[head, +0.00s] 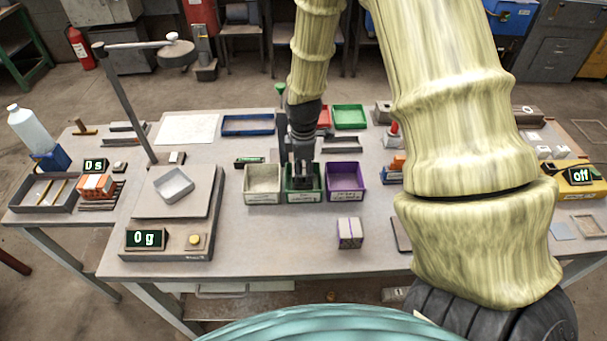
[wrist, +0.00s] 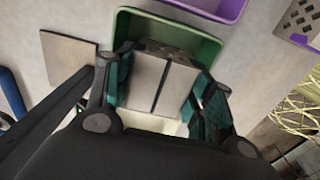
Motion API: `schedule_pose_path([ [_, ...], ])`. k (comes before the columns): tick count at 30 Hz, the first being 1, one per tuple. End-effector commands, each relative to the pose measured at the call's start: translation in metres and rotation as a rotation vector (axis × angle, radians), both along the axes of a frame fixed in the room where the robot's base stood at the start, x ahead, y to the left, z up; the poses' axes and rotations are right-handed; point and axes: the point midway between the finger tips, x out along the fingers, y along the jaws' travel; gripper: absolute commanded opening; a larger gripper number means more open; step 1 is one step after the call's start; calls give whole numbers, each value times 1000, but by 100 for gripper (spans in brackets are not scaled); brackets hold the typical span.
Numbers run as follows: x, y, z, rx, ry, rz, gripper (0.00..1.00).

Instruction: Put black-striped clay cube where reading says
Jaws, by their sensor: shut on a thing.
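The black-striped clay cube (wrist: 162,82) is pale with a dark line across its face. My gripper (wrist: 165,92) is shut on it, one green-padded finger on each side. In the head view my gripper (head: 302,172) points down into the green bin (head: 289,195), the middle of three bins. In the wrist view the green bin's wall (wrist: 130,25) shows around the cube. I cannot tell whether the cube touches the bin's floor. The scale (head: 172,232) has an empty tray (head: 174,185) on it, and its display (head: 146,239) reads 0 g.
A cream bin (head: 263,197) stands left of the green one and a purple bin (head: 346,196) right. A purple-striped cube (head: 350,232) lies on the table in front. A lamp-like stand (head: 128,100) rises behind the scale. The table's front middle is mostly clear.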

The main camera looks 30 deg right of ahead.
Motion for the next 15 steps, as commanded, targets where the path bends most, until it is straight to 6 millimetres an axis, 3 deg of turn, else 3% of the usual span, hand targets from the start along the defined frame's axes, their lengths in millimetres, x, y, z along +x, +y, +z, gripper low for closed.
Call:
schedule_pose_path([
  [6,0,0,-20,1,1,0,20],
  [15,0,0,-25,0,0,0,20],
])
